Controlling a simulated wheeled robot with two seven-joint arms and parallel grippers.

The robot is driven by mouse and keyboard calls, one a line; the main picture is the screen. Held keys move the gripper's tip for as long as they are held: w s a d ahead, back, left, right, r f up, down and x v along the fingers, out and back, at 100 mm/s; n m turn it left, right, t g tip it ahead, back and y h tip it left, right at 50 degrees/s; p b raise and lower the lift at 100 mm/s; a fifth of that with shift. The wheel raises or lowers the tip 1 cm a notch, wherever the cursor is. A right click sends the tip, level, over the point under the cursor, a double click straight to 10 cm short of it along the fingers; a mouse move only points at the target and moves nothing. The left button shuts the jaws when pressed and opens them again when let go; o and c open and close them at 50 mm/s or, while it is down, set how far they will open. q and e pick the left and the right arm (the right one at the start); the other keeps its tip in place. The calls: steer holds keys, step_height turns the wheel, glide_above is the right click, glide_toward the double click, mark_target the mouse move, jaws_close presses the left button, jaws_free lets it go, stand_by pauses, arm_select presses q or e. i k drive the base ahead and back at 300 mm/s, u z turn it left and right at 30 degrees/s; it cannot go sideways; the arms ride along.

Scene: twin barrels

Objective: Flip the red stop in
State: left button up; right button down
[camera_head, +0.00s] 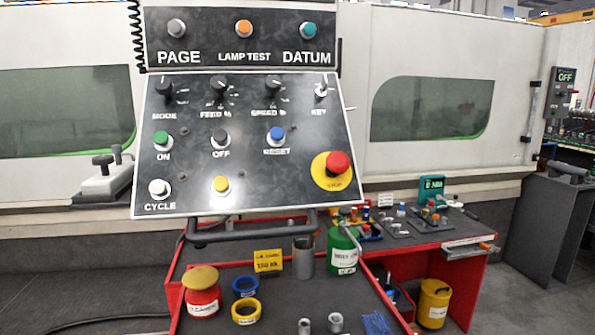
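The red stop (337,162) is a round mushroom-shaped button at the lower right of the tilted dark control panel (205,178). It stands out from a yellow disc (322,178) with a partly covered label on its lower part. Nothing touches the button or covers it. Neither of my grippers shows in the head view.
Other buttons and knobs sit on the panel, including a blue RESET button (277,133) left of the stop. A grey bar (250,232) runs below the panel. A red-edged bench (270,310) with tins and parts lies beneath. Machine walls stand behind.

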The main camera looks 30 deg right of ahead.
mark_target(337, 162)
steer(key=z, duration=0.55)
steer(key=k, duration=0.65)
steer(key=z, duration=0.25)
steer(key=i, duration=1.1)
steer(key=u, duration=0.7)
